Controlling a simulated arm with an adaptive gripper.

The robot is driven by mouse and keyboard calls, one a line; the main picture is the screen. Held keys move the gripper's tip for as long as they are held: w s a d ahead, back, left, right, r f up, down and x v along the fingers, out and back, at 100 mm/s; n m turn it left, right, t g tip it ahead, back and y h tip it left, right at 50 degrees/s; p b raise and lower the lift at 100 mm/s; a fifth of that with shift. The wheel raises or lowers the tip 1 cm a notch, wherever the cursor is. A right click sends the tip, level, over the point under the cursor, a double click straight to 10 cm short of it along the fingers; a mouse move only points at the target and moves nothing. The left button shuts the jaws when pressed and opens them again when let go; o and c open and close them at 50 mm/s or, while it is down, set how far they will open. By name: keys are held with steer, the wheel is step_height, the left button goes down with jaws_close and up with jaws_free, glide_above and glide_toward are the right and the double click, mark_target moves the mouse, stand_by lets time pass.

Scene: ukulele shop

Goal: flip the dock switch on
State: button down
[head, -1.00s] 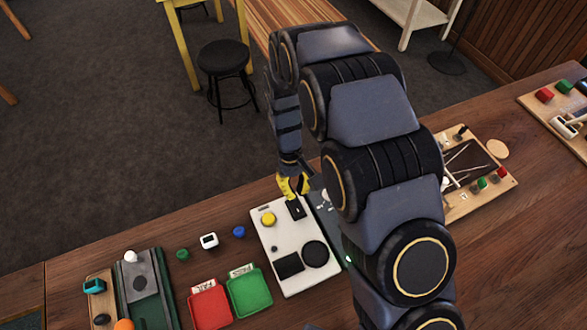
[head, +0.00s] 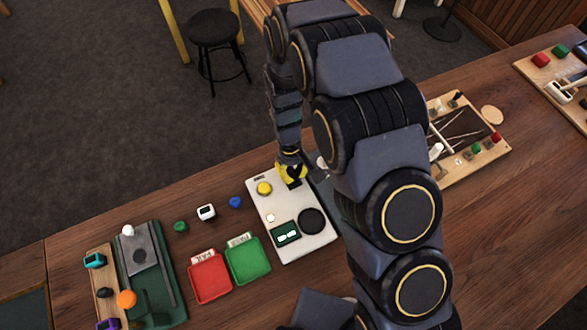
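The dock (head: 310,255) is a white panel on the wooden counter. A black switch (head: 294,184) sits at the panel's far right corner, partly covered by my gripper (head: 291,175). My gripper has yellow fingers and points down right at the switch. Whether it touches the switch, and whether its fingers are apart, I cannot tell.
Red (head: 211,278) and green (head: 248,261) trays stand left of the dock. A wooden tool board (head: 470,140) lies to the right, partly behind my arm.

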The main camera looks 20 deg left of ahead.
steer(key=shift+w+a, duration=0.65)
steer(key=shift+r, duration=0.1)
step_height(320, 180, up, 13)
steer(key=w+a, duration=0.2)
steer(key=shift+w+a+r, duration=0.2)
steer(key=shift+w+a, duration=0.15)
stand_by(0.4)
steer(key=shift+s+d+r+g+h, duration=0.25)
steer(key=shift+s+d+g+h, duration=0.05)
steer(key=shift+s+d, duration=0.25)
